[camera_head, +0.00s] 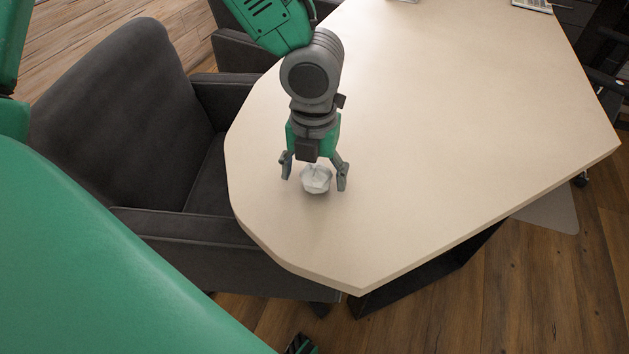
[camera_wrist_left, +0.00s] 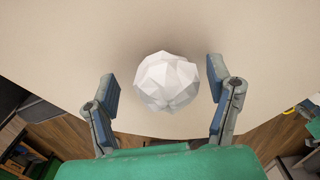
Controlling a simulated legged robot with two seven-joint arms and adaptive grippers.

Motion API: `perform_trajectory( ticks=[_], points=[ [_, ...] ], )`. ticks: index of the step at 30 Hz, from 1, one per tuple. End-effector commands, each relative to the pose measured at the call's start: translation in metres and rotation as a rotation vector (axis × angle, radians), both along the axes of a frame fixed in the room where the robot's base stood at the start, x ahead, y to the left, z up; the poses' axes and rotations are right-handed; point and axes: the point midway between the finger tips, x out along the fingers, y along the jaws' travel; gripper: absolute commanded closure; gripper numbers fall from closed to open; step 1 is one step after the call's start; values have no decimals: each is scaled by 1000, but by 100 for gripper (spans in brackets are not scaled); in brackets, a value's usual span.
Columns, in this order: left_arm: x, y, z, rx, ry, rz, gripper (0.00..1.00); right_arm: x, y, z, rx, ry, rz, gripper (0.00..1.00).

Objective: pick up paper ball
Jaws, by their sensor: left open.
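A crumpled white paper ball (camera_head: 316,180) lies on the pale table (camera_head: 440,130) near its rounded front-left end. My left gripper (camera_head: 314,178) is open and points down over the ball, with one finger on each side of it. In the left wrist view the ball (camera_wrist_left: 167,82) sits between the two open fingers of the gripper (camera_wrist_left: 164,85), with a visible gap on both sides. The fingers do not appear to touch it. My right gripper is not clearly seen in either view.
A dark grey armchair (camera_head: 115,110) stands against the table's left side, and part of a second chair (camera_head: 240,47) is behind it. The table top around the ball is bare. A keyboard-like object (camera_head: 533,5) lies at the far right edge. The floor is wooden.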

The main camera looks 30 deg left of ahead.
Motion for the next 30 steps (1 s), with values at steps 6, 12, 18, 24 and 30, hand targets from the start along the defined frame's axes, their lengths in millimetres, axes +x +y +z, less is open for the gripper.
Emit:
perform_trajectory(
  ticks=[6,12,18,24,30],
  points=[
    [0,-2,-8,1,-3,-2,26,0,0,-4,0,0,0,74],
    [0,0,-8,-1,-3,-1,64,0,0,-4,0,0,-1,74],
    [0,0,-8,-2,-2,-1,65,0,0,-4,0,0,-1,74],
    [0,0,-3,1,-2,-1,65,0,0,-1,0,0,0,74],
    [0,0,34,-2,-5,0,65,0,0,17,0,0,0,74]
  ],
)
